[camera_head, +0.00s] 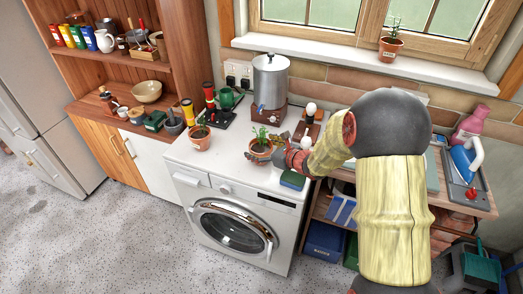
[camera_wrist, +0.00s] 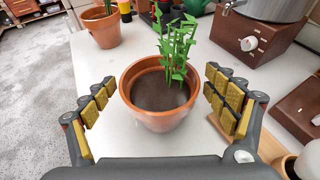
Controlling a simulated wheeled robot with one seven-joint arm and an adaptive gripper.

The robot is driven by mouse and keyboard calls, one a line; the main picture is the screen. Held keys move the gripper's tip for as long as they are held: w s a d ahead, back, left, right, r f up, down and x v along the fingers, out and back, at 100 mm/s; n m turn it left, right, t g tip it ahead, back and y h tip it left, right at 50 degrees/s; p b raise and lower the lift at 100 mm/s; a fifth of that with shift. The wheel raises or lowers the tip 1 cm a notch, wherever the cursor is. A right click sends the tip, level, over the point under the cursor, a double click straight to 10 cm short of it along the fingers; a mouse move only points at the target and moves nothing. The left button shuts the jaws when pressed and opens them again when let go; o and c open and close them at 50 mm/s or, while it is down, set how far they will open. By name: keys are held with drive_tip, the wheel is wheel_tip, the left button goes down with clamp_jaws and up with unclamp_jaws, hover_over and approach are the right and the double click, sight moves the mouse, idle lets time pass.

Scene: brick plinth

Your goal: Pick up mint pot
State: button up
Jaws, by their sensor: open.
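The mint pot (camera_wrist: 158,118) is a terracotta pot with dark soil and an upright green leafy plant. It stands upright on the white top of the washing machine (camera_head: 236,181). In the head view the mint pot (camera_head: 260,152) is partly hidden by my gripper (camera_head: 271,150). In the wrist view my gripper (camera_wrist: 156,98) is open, with one yellow-padded finger on each side of the pot. Gaps show between the pads and the pot's wall, and nothing is held.
A second terracotta pot (camera_head: 200,138) with a small plant stands to the left. A metal urn (camera_head: 270,82) on a brown base stands behind. A third pot (camera_head: 390,47) is on the windowsill. The machine's front left top is clear.

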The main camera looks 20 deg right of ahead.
drive_tip(key=shift+c, duration=0.7)
drive_tip(key=c, duration=1.4)
drive_tip(key=shift+r, duration=0.1)
drive_tip(key=shift+c, duration=0.3)
